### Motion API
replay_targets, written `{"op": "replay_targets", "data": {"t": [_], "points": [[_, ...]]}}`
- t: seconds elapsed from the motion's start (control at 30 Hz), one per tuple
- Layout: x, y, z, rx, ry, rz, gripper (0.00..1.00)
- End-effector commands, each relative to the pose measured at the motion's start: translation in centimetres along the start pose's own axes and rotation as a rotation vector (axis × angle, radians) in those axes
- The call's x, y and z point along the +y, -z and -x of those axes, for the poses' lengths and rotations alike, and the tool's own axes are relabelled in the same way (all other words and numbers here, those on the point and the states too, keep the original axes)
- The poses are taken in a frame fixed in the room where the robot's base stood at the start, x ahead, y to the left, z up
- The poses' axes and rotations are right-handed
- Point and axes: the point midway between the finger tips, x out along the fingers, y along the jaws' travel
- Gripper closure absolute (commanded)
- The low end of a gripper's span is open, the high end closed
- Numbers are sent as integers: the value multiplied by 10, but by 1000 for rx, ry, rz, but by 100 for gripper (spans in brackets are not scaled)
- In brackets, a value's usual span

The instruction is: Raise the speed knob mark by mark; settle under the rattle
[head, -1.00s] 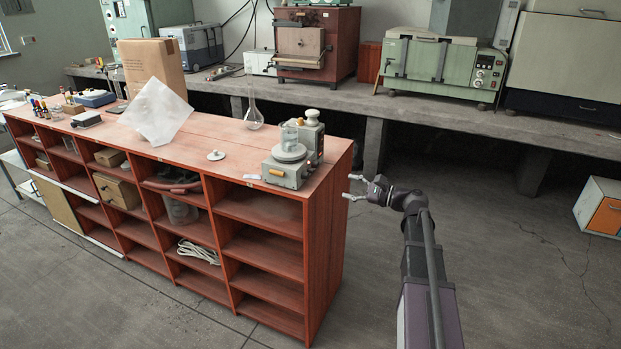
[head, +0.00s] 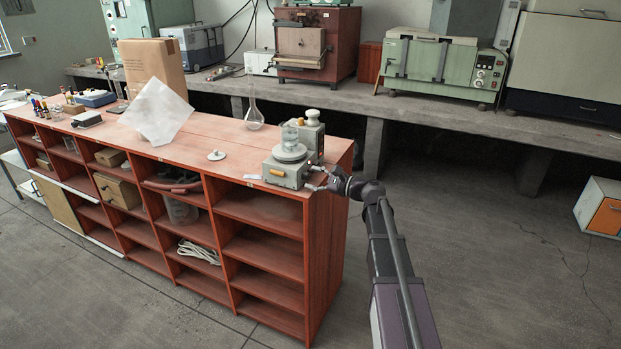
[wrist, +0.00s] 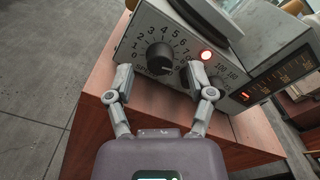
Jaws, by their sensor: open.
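The right finger partly hides a second knob. In the head view my gripper (head: 316,178) is at the unit's right side.
The red bench (head: 190,150) has open shelves below. A white lid (head: 216,155), a round flask (head: 254,118) and a white sheet (head: 157,112) are on its top, left of the unit.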

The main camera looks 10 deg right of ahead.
Motion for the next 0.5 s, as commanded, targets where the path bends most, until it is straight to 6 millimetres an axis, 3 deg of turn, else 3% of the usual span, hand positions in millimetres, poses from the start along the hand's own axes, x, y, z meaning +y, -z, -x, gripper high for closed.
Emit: {"op": "replay_targets", "data": {"t": [0.17,0.5], "points": [[0,0,-10,0,0,0,31],[0,0,-11,0,0,0,31]]}}
